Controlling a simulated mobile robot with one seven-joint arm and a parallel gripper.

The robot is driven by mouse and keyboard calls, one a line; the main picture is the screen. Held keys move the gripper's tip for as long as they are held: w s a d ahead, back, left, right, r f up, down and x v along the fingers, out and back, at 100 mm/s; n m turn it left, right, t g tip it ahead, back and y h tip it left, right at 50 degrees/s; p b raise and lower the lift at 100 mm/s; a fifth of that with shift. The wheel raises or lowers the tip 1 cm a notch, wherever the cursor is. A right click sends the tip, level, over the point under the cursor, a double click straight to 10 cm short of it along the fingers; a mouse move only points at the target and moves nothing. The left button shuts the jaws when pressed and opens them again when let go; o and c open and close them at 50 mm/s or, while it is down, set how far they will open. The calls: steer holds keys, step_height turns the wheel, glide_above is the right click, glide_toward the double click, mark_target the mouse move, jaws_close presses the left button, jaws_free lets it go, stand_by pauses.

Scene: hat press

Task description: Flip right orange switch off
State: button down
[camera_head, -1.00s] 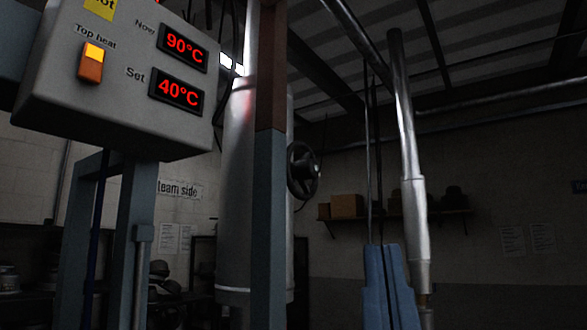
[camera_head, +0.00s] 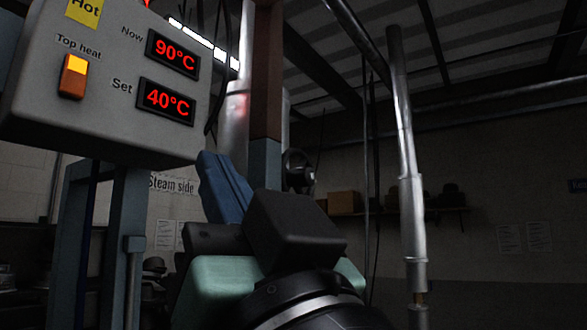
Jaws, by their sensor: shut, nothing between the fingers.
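An orange rocker switch (camera_head: 73,76) labelled "Top heat" is on the grey control box (camera_head: 110,120) at the upper left. Its upper part glows yellow. It is the only orange switch I can see. My gripper (camera_head: 209,160) has blue fingers that are closed together and empty. My dark and green wrist fills the lower middle.
Two red displays on the box read Now 90°C (camera_head: 172,54) and Set 40°C (camera_head: 165,101). Blue-grey posts (camera_head: 128,240) stand under the box. A silver vertical pipe (camera_head: 411,190) and a dark handwheel (camera_head: 298,170) stand to the right.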

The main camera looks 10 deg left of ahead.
mark_target(75, 76)
steer(key=s+a+r+n+g+y, duration=0.4)
steer(key=s+n+g+y, duration=0.1)
steer(key=g, duration=0.3)
steer(key=shift+g+p, duration=0.35)
steer(key=shift+g, duration=0.05)
steer(key=p+x, duration=0.2)
steer(key=x, duration=0.2)
steer(key=f+p+x, duration=0.1)
steer(key=p+x, duration=0.2)
steer(key=x, duration=0.1)
steer(key=a+p+x, duration=0.1)
steer(key=p+x, duration=0.2)
steer(key=x, duration=0.1)
steer(key=shift+w+a+f, duration=0.1)
steer(key=shift+w, duration=0.2)
steer(key=shift+w+a+f+p, duration=0.15)
steer(key=shift+a+f+p, duration=0.1)
steer(key=shift+a+p, duration=0.15)
